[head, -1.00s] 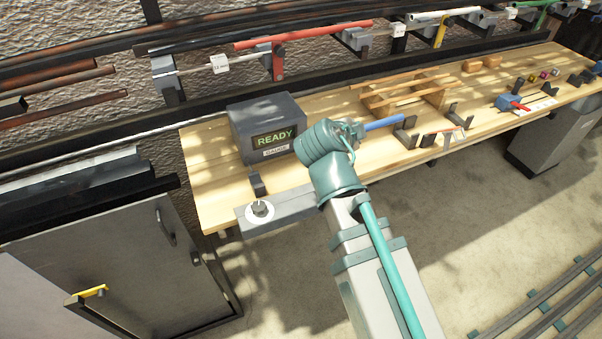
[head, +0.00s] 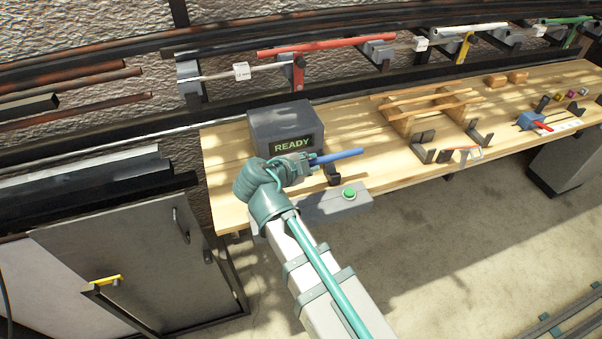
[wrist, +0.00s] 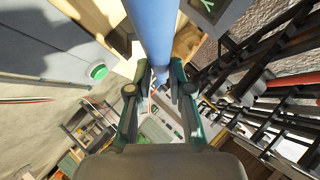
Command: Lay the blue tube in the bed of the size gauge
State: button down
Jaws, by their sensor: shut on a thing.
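The blue tube (head: 340,155) is held in my gripper (head: 306,161), whose fingers are closed around it. The tube points to the right in the head view, above the front part of the size gauge. In the wrist view the tube (wrist: 152,30) runs up between the two fingers (wrist: 160,85). The size gauge is a dark grey box (head: 285,118) with a lit READY display. A grey front bar with a green button (head: 349,193) and a dark upright support (head: 332,177) stands before it. My arm hides the bar's left part. I cannot tell whether the tube touches the support.
A wooden bench (head: 226,150) carries the gauge, dark brackets (head: 423,148), a wooden rack (head: 400,118) and a small blue vise-like device (head: 530,120). Racks with a red tube (head: 315,47) line the wall. A grey cabinet (head: 140,265) stands at lower left.

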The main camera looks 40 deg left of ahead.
jog(key=shift+s+a+f+p, duration=0.15)
jog(key=shift+s+a+f, duration=0.1)
jog(key=shift+a+f, duration=0.3)
jog(key=shift+s+a+f+p, duration=0.15)
jog(key=shift+s+a+f, duration=0.2)
jog(key=shift+f, duration=0.3)
jog(key=shift+w+f+p, duration=0.1)
jog(key=shift+f+p, duration=0.75)
jog(key=shift+f, duration=0.75)
jog(key=shift+f+b, duration=0.2)
jog(key=shift+b, duration=0.15)
jog(key=c, duration=1.1)
grip_release()
jog(key=shift+o, duration=0.2)
jog(key=shift+r, duration=0.15)
jog(key=shift+r+p, duration=0.15)
jog(key=shift+p, duration=0.3)
jog(key=b+v, duration=0.3)
jog(key=v, duration=0.9)
